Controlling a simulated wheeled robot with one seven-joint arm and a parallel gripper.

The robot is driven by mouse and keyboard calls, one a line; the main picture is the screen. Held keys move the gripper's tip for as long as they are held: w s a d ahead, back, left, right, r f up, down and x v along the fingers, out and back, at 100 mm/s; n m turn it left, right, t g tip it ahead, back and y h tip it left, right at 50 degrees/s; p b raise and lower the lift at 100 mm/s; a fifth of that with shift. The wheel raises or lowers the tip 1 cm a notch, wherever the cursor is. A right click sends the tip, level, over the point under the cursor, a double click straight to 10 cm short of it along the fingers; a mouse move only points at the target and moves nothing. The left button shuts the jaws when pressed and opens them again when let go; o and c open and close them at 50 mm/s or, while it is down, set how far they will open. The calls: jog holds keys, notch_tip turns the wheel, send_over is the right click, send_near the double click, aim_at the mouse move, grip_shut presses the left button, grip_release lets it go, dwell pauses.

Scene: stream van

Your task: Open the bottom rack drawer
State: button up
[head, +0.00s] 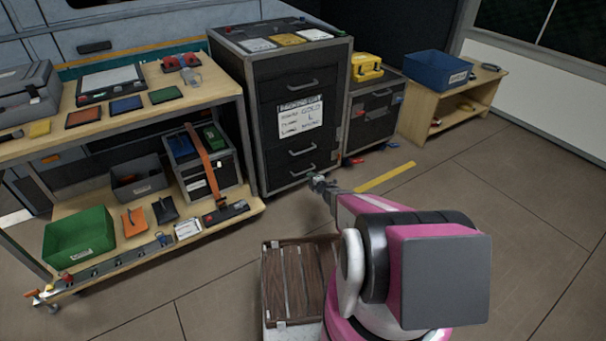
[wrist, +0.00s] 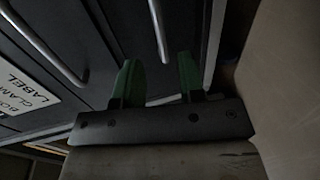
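The dark rack (head: 265,135) stands in the middle of the head view, its drawer fronts flush and closed. The bottom drawer (head: 301,176) has a grey bar handle (head: 299,171). My gripper (head: 318,182) is low in front of the rack, just right of that handle. In the wrist view my gripper (wrist: 157,78) shows two green fingers spread apart with nothing between their pads. A bar handle (wrist: 158,30) lies beyond the fingertips, lined up with the gap; contact cannot be seen. Another handle (wrist: 45,42) and a white label (wrist: 22,92) are at left.
A workbench (head: 150,105) with trays and tools stands left of the rack. A smaller dark cabinet (head: 372,110) with a yellow case (head: 367,67) stands to its right. A slatted brown crate (head: 290,285) is by my base.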

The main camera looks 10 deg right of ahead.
aim_at(303, 172)
jog(key=x, duration=0.8)
jog(key=shift+w+a, duration=0.1)
jog(key=shift+w, duration=0.25)
jog(key=shift+s, duration=0.1)
grip_shut()
